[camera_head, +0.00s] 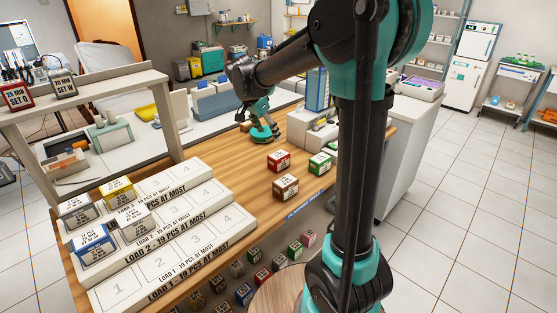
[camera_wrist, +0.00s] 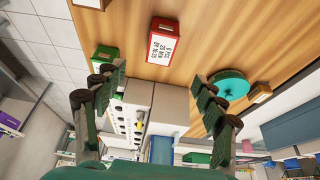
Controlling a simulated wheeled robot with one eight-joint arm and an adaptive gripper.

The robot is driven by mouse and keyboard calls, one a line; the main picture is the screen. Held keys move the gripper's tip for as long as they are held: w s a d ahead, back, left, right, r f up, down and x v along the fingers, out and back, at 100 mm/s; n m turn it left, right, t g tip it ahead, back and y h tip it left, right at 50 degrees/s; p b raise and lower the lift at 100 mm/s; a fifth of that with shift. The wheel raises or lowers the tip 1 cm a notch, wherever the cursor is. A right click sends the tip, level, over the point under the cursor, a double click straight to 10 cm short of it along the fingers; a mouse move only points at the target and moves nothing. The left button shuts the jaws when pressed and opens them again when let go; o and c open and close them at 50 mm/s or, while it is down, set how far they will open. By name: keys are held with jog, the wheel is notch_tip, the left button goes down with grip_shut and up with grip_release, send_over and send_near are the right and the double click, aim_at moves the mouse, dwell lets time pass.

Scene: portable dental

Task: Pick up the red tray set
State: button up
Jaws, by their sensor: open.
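The red tray set (camera_head: 279,160) is a small red box with a white printed label. It sits on the wooden counter, behind a brown box and left of a green box. In the wrist view the red box (camera_wrist: 162,40) lies above and beyond my fingertips, apart from them. My gripper (camera_wrist: 158,77) is open, its two dark fingers spread with nothing between them.
A brown box (camera_head: 286,187) and a green box (camera_head: 320,163) stand near the red one. A teal round thing (camera_wrist: 230,83) is on the counter. Stepped load racks (camera_head: 205,237) with several boxes stand at left. More boxes lie below the counter's front edge.

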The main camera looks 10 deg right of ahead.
aim_at(278, 155)
jog(key=x, duration=0.9)
jog(key=shift+f, duration=0.25)
jog(key=shift+w+x, duration=0.2)
jog(key=shift+x, duration=2.55)
jog(key=shift+r, duration=0.1)
jog(key=c, duration=1.4)
